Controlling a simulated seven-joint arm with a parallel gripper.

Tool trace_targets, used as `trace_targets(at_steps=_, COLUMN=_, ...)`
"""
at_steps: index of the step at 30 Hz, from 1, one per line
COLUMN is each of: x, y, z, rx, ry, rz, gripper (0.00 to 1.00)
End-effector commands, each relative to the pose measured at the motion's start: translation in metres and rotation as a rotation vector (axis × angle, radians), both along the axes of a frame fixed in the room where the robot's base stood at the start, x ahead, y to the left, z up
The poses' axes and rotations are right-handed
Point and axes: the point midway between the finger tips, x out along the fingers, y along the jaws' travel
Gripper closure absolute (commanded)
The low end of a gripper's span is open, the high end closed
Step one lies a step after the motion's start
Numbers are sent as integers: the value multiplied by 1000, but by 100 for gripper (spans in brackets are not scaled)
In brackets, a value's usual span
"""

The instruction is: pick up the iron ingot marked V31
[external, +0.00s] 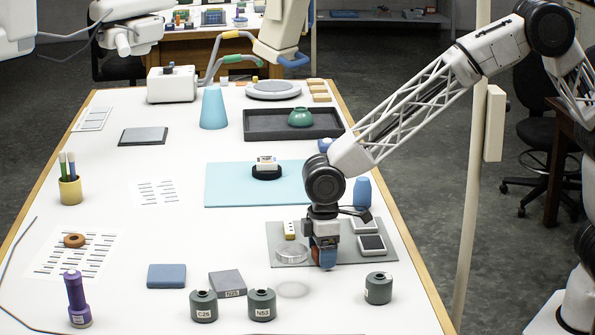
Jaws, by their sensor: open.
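I cannot read the mark V31 on anything. A dark grey block (227,284) shaped like an ingot lies on the front of the table, with a small label on its front that I cannot read surely. A plain blue-grey block (166,276) lies to its left. My gripper (325,257) points down over the front edge of a grey mat (278,233), right of both blocks and apart from them. It is open. A small brown and blue shape shows at its fingertips; I cannot tell whether it is an object there or part of the fingers.
Dark green canisters marked C26 (203,306) and N53 (261,304) stand in front of the grey block. Another canister (378,288) stands right of my gripper. A clear dish (292,254) sits beside the gripper. A purple flashlight-like object (76,300) stands front left.

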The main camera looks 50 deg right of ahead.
Motion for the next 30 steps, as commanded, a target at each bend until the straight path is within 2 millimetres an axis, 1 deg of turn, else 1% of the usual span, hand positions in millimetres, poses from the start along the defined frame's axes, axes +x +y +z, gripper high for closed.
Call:
trace_targets(at_steps=15, x=0, y=0, z=0, rx=0, ry=0, rz=0, gripper=17)
trace_targets(at_steps=16, x=0, y=0, z=0, rx=0, ry=0, rz=0, gripper=19)
trace_targets(at_steps=27, x=0, y=0, z=0, rx=0, ry=0, rz=0, gripper=75)
trace_targets(at_steps=29, x=0, y=0, z=0, rx=0, ry=0, rz=0, gripper=84)
trace_targets(at_steps=30, x=0, y=0, z=0, rx=1, ry=-1, rz=0, gripper=85)
